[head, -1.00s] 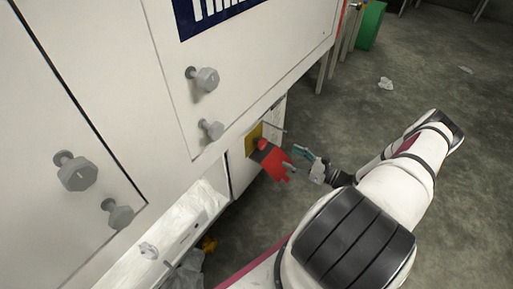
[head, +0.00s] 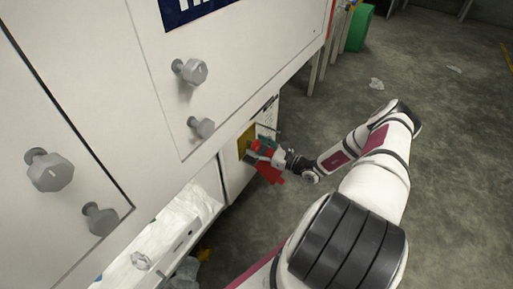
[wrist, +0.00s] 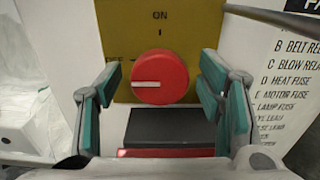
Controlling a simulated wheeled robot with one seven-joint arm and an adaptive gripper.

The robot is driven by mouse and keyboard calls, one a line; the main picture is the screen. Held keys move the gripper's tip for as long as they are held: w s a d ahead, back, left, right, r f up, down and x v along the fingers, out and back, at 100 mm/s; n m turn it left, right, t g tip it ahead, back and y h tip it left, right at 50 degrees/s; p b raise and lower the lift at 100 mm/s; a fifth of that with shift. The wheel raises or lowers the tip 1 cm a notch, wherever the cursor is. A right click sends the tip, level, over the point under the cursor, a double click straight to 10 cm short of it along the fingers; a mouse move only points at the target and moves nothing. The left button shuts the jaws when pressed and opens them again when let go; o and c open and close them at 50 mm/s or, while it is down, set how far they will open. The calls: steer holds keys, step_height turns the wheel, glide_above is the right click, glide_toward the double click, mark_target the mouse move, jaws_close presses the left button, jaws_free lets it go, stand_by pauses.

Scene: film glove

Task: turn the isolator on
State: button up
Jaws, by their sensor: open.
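The isolator is a round red knob (wrist: 160,77) on a yellow plate (wrist: 122,30). Its white mark lies level, pointing left. "ON" and "I" are printed above it; lettering at the left is partly hidden by a finger. My gripper (wrist: 162,88) is open, with one teal finger at each side of the knob; a gap shows on both sides and I cannot tell the exact depth.
A dark block (wrist: 170,127) with a red edge lies below the knob; a red piece (head: 271,173) shows under my gripper in the head view. A grey rod (wrist: 275,17) crosses at upper right. A printed fuse list (wrist: 285,85) is at the right.

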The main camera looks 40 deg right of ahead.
steer(key=shift+w+a, duration=0.1)
steer(key=shift+w, duration=0.15)
steer(key=c, duration=1.2)
